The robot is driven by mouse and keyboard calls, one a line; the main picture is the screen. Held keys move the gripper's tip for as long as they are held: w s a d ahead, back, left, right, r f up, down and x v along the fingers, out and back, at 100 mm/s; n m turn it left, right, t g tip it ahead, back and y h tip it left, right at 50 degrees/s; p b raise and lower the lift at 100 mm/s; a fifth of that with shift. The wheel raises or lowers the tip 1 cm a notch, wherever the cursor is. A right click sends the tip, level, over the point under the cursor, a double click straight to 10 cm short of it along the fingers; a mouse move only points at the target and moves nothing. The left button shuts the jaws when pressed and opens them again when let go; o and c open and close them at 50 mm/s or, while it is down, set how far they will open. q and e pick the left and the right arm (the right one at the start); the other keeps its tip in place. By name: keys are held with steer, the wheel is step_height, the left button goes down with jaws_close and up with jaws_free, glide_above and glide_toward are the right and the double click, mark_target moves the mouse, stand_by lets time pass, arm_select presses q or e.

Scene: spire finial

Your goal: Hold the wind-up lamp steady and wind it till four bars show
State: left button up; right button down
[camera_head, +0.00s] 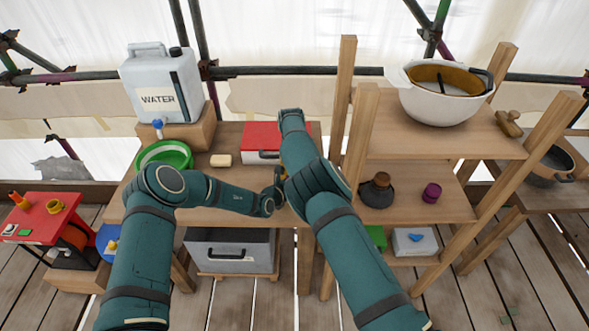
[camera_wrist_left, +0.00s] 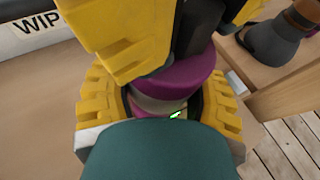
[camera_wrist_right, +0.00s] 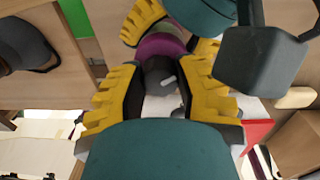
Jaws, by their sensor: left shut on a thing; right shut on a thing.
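The wind-up lamp (camera_wrist_left: 185,78) has purple bands around a grey middle, and a small lit green mark shows low on its side in the left wrist view. My left gripper (camera_wrist_left: 160,102) is shut around the lamp's body. My right gripper (camera_wrist_right: 160,82) is shut on the dark end of the lamp, where a short pale peg sticks out; I cannot tell how the crank sits in its fingers. The lamp's purple part also shows in the right wrist view (camera_wrist_right: 160,46). In the head view my arms hide the lamp. The number of lit bars is unreadable.
A red-and-white box (camera_head: 262,140), a sponge (camera_head: 221,160) and a green basin (camera_head: 164,155) are on the bench. A water canister (camera_head: 158,85) stands behind. Shelves at right hold a dark jug (camera_head: 377,192), a purple jar (camera_head: 431,193) and a white pot (camera_head: 442,103).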

steer(key=shift+f+m, duration=0.1)
steer(key=shift+m, duration=0.2)
steer(key=m, duration=0.3)
steer(key=shift+m, duration=0.3)
steer(key=m, duration=0.4)
steer(key=shift+a, duration=0.1)
steer(key=m, duration=0.5)
steer(key=shift+g, duration=0.3)
steer(key=shift+m+y, duration=0.3)
steer(key=shift+m, duration=1.9)
steer(key=c, duration=0.6)
jaws_free()
steer(key=shift+w, duration=0.1)
